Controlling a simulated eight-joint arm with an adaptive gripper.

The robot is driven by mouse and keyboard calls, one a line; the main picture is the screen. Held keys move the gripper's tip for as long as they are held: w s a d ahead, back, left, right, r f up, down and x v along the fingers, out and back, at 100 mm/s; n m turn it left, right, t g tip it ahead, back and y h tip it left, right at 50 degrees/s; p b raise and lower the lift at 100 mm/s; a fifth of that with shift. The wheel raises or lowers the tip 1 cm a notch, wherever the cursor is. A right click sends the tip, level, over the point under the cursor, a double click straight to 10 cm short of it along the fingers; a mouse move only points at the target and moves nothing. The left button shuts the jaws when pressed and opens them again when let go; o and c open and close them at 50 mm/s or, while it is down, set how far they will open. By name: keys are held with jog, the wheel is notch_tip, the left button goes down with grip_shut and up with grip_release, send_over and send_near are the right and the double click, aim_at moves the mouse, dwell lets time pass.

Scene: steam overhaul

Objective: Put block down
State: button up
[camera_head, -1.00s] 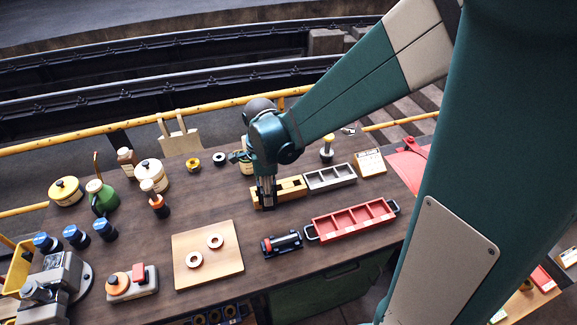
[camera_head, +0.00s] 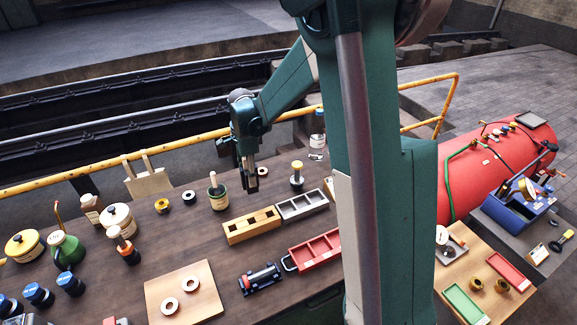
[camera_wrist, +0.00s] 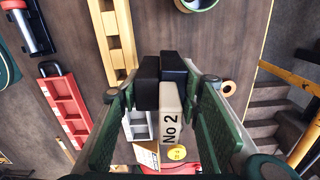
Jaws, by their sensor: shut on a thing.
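The black finger pads hide part of the block. In the head view my gripper (camera_head: 250,186) points down above the far part of the brown table (camera_head: 205,245), behind the wooden rack (camera_head: 238,239). The block is too small to make out clearly there. The wooden rack has dark openings in its top, and it also shows in the wrist view (camera_wrist: 115,42). A grey compartment tray (camera_head: 302,206) stands at its right end.
A green-banded pot (camera_head: 218,200) stands left of my gripper and a yellow-topped post (camera_head: 297,178) to its right. A red compartment tray (camera_head: 315,252) lies in front of the grey tray. A yellow rail (camera_head: 190,141) runs behind the table. Bare table lies left of the wooden rack.

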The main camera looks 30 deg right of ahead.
jog(key=w+d, duration=0.9)
jog(key=d, duration=0.3)
jog(key=w+d+f+n, duration=0.1)
jog(key=w+d, duration=0.8)
jog(key=d, duration=0.4)
jog(key=shift+w+f, duration=0.2)
jog(key=shift+w, duration=0.05)
jog(key=shift+d, duration=0.1)
notch_tip(320, 180, down, 6)
jog(key=shift+f+p, duration=0.15)
jog(key=shift+p, duration=0.2)
jog(key=shift+f, duration=1.85)
jog(key=shift+f, duration=0.1)
